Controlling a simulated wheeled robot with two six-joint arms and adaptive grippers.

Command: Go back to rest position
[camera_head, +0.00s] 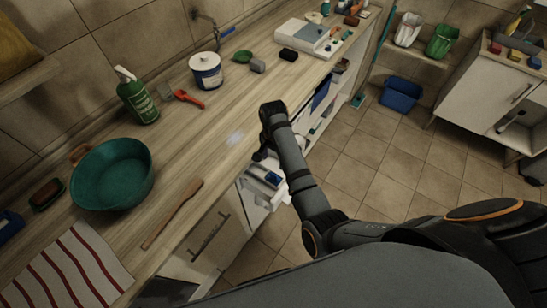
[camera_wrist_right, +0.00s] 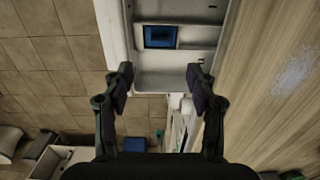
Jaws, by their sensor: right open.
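My right gripper (camera_head: 262,155) hangs past the counter's front edge, over an open drawer (camera_head: 254,186), partly hidden by its own arm. In the right wrist view its two dark fingers are spread wide apart with nothing between them (camera_wrist_right: 160,84). Beyond the fingertips that view shows the white drawer (camera_wrist_right: 190,57) with a blue item (camera_wrist_right: 159,37) in a compartment. The blue item also shows in the head view (camera_head: 273,177). My left gripper is in neither view.
The wooden counter (camera_head: 215,150) holds a green basin (camera_head: 112,174), a green bottle (camera_head: 137,97), a white pot (camera_head: 207,71), a wooden stick (camera_head: 173,213) and a striped cloth (camera_head: 70,268). A blue bin (camera_head: 400,94) stands on the tiled floor. Open floor lies right of the counter.

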